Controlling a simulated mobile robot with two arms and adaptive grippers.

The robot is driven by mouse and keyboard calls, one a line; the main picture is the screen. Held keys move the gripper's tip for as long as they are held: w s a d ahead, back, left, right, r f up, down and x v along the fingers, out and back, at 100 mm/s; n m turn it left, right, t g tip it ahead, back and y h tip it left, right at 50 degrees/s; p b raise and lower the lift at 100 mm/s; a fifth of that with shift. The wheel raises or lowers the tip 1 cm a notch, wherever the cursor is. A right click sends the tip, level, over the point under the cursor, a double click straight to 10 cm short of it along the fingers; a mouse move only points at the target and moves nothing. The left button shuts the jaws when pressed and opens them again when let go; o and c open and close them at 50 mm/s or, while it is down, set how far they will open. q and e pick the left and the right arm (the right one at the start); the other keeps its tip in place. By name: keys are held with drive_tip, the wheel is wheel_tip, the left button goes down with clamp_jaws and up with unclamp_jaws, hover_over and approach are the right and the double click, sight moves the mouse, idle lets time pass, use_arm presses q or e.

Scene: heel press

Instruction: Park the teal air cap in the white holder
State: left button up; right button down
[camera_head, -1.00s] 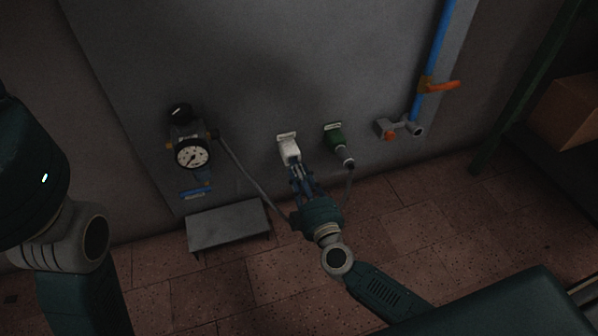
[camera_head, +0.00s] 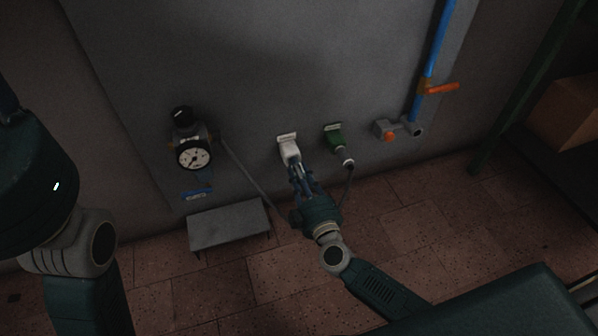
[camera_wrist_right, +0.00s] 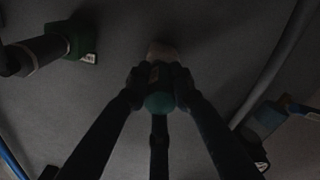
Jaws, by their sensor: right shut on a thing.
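The white holder (camera_head: 289,150) is fixed low on the grey wall panel. My right gripper (camera_head: 295,174) is right at its lower end, fingers pointing up at it. In the right wrist view the gripper (camera_wrist_right: 157,88) is shut on the teal air cap (camera_wrist_right: 160,102), one finger on each side. The white holder (camera_wrist_right: 163,52) shows dimly just beyond the cap. The cap's far end is in line with the holder, but how deep it sits is too dark to tell. In the head view the fingers hide the cap. My left gripper is out of view.
A green holder (camera_head: 334,136) with a grey hose plug (camera_head: 346,158) is close to the right. A pressure gauge (camera_head: 194,155) and a grey shelf (camera_head: 229,226) are on the left. A blue pipe with an orange valve handle (camera_head: 441,87) runs farther right.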

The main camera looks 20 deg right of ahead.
drive_tip(key=shift+w, duration=0.4)
drive_tip(key=c, duration=1.4)
unclamp_jaws()
drive_tip(key=shift+c, duration=0.2)
